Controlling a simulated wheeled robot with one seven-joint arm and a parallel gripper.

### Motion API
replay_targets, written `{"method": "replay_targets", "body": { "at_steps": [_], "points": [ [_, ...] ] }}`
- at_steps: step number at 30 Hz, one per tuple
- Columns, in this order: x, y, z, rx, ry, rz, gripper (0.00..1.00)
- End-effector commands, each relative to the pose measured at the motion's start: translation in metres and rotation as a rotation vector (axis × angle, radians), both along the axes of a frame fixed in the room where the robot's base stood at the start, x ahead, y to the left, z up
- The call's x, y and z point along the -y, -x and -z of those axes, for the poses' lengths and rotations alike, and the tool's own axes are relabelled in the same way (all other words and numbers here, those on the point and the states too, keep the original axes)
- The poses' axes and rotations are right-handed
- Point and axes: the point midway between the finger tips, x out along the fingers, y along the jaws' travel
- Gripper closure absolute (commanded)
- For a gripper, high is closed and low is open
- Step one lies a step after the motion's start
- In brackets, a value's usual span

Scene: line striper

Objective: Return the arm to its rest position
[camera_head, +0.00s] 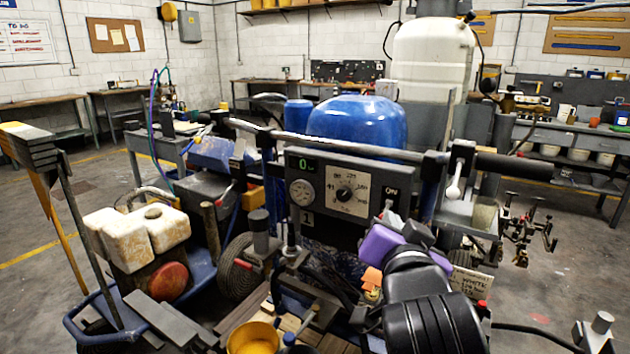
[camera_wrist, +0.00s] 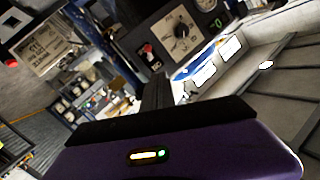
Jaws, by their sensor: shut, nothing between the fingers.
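My arm reaches in from the lower right in the head view, with black links and a purple hand. My gripper (camera_head: 388,216) is in front of the striper's control panel (camera_head: 338,187), near its lower right; its fingers are small and partly merge with the dark parts behind. In the wrist view the purple hand fills the bottom, and my gripper (camera_wrist: 156,88) shows as dark fingers close together, with nothing held. The panel's dial (camera_wrist: 182,32) shows beyond the fingers, tilted. The fingers appear apart from the panel, but the exact gap cannot be told.
The striper's handlebar (camera_head: 352,150) crosses above the panel, with a lever (camera_head: 455,180) at right. A blue tank (camera_head: 357,122) stands behind. Open floor (camera_head: 545,285) lies at right.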

Motion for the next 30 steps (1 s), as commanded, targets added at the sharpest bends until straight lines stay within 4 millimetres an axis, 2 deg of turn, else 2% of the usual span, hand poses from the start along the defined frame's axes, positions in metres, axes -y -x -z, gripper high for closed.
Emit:
{"method": "replay_targets", "body": {
  "at_steps": [4,6,10,17,23,30],
  "points": [
    [-0.014,-0.001,-0.035,0.124,0.095,-0.073,1.00],
    [-0.019,0.002,-0.040,0.172,0.137,-0.105,1.00],
    [-0.026,0.014,-0.034,0.238,0.204,-0.154,1.00],
    [-0.031,0.049,0.001,0.301,0.288,-0.212,1.00],
    [-0.027,0.098,0.043,0.322,0.344,-0.235,1.00],
    [-0.016,0.168,0.087,0.308,0.391,-0.236,1.00]
  ]
}}
